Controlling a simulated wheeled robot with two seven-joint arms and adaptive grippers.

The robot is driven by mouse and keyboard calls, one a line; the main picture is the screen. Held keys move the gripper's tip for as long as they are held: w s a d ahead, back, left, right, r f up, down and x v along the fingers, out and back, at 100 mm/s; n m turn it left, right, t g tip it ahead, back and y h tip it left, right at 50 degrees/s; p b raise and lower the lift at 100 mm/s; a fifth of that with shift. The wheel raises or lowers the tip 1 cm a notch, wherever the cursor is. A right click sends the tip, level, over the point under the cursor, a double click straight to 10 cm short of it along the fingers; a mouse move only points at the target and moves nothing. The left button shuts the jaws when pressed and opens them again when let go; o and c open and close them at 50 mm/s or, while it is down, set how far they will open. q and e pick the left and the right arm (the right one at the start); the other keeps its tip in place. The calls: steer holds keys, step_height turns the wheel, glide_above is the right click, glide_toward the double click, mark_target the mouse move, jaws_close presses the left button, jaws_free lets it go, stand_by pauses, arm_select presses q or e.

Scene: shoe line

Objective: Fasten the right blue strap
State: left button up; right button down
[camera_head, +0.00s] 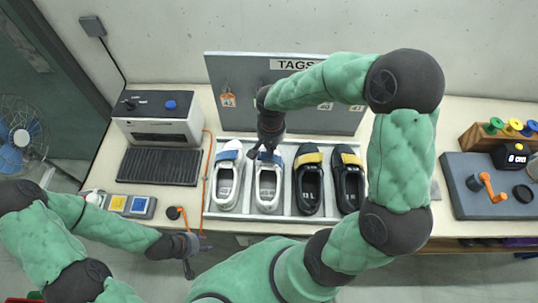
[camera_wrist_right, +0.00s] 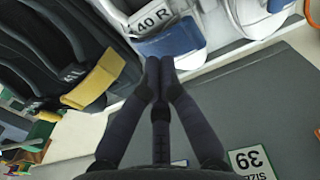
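Two white shoes with blue straps stand side by side in a tray (camera_head: 210,212). The right blue strap (camera_head: 272,157) is on the second white shoe (camera_head: 268,195); the left blue strap (camera_head: 227,155) lies across the first. My right gripper (camera_head: 264,152) is above the right shoe's strap. In the right wrist view its fingertips (camera_wrist_right: 160,68) are together at the edge of the right blue strap (camera_wrist_right: 172,42), with nothing visible between them. I cannot tell whether they touch it. My left gripper (camera_head: 190,260) hangs in front of the table, its finger opening unclear.
Two black shoes with yellow straps (camera_head: 308,158) stand to the right in the tray. A grey tag board (camera_head: 235,75) rises behind. A printer-like machine (camera_head: 160,120) stands left; a grey crank board (camera_head: 470,195) lies right. My right forearm arches over the tray.

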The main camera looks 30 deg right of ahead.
steer(key=shift+f+b, duration=1.5)
steer(key=shift+f, duration=0.3)
steer(key=shift+r, duration=0.15)
step_height(320, 180, up, 9)
steer(key=p, duration=0.6)
